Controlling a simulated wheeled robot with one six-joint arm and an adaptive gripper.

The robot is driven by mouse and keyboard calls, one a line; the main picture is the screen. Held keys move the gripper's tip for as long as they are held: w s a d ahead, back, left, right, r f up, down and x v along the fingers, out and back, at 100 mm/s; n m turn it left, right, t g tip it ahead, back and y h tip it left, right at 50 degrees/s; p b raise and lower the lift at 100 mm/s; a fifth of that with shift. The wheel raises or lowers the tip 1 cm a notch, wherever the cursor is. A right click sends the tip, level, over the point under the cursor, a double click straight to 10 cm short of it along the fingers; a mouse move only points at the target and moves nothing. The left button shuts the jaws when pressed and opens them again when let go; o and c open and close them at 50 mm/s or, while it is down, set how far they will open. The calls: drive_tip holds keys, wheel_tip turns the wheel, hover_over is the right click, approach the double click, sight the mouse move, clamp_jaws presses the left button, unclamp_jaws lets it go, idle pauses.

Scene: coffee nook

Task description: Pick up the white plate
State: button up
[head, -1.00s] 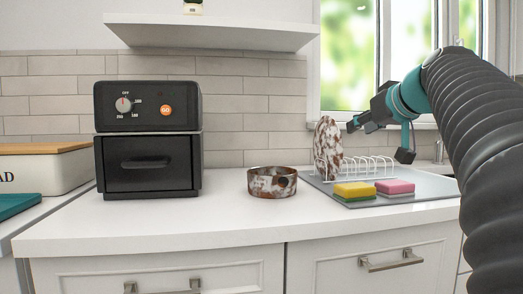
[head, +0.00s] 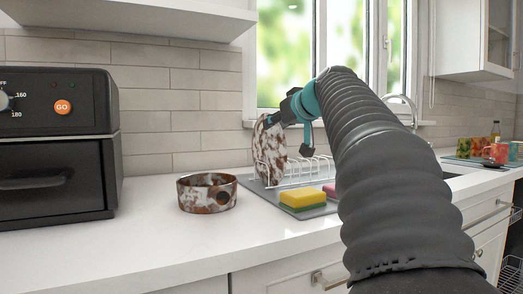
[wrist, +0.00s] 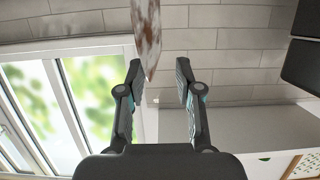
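The plate (head: 272,150) is white with rusty brown blotches and stands upright in the white wire dish rack (head: 308,170). In the wrist view the plate (wrist: 148,35) shows nearly edge-on, and its near edge reaches between the fingertips, closer to the left finger. My gripper (head: 288,132) is at the plate's upper right part in the head view, partly hidden by my arm. In the wrist view my gripper (wrist: 159,68) is open, with a gap beside the plate on the right.
A mottled round bowl (head: 207,193) stands left of the rack. A yellow-green sponge (head: 303,197) and a pink sponge (head: 330,190) lie in front of it. A black oven (head: 55,145) stands at left. Mugs (head: 495,152) are at far right. The front counter is clear.

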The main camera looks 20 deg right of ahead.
sight(266, 131)
drive_tip(key=shift+p+x, duration=0.45)
drive_tip(key=shift+x, duration=3)
drive_tip(key=shift+s+f, duration=0.1)
drive_tip(key=shift+f, duration=0.05)
clamp_jaws()
